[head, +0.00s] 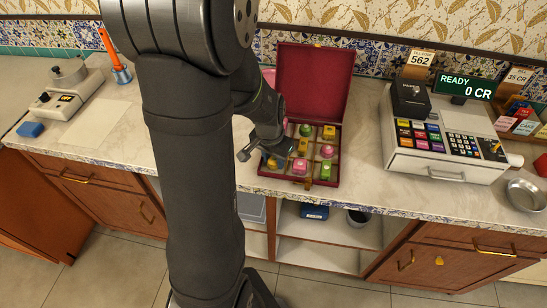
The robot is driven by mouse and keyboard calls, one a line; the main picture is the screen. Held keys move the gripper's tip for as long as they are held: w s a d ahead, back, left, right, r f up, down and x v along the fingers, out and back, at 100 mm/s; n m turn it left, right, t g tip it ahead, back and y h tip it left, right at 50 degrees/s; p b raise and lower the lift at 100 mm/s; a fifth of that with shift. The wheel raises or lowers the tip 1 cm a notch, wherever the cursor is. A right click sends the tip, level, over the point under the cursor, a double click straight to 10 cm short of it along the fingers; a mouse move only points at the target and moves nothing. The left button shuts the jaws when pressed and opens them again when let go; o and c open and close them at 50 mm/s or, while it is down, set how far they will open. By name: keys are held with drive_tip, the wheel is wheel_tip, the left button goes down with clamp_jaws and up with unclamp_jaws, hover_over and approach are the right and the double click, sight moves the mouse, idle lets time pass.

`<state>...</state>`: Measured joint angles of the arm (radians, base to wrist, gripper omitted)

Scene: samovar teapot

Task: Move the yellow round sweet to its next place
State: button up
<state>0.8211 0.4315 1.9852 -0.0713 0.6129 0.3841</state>
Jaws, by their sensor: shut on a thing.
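An open dark red box (262,171) with its lid raised stands on the counter, divided into small compartments. Green, yellow and pink sweets sit in it. My gripper (270,158) is over the box's left front part, shut on a small yellow sweet (272,163) that is mostly hidden by the fingers; its round shape is hard to make out. Another yellow sweet (303,146) sits near the middle, and a yellow square one (329,132) at the back right.
A cash register (445,140) stands to the right, with a metal bowl (525,194) at the far right. A scale (66,88), a blue block (30,129) and an orange-handled item (115,58) are at the left. Counter between box and register is clear.

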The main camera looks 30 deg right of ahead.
sight(271, 164)
drive_tip(key=shift+f, duration=0.15)
drive_tip(key=o, duration=0.7)
drive_tip(key=r, duration=0.4)
drive_tip(key=a+r, duration=0.1)
drive_tip(key=r, duration=0.7)
drive_tip(key=shift+s+a+r, duration=0.15)
drive_tip(key=shift+s, duration=0.1)
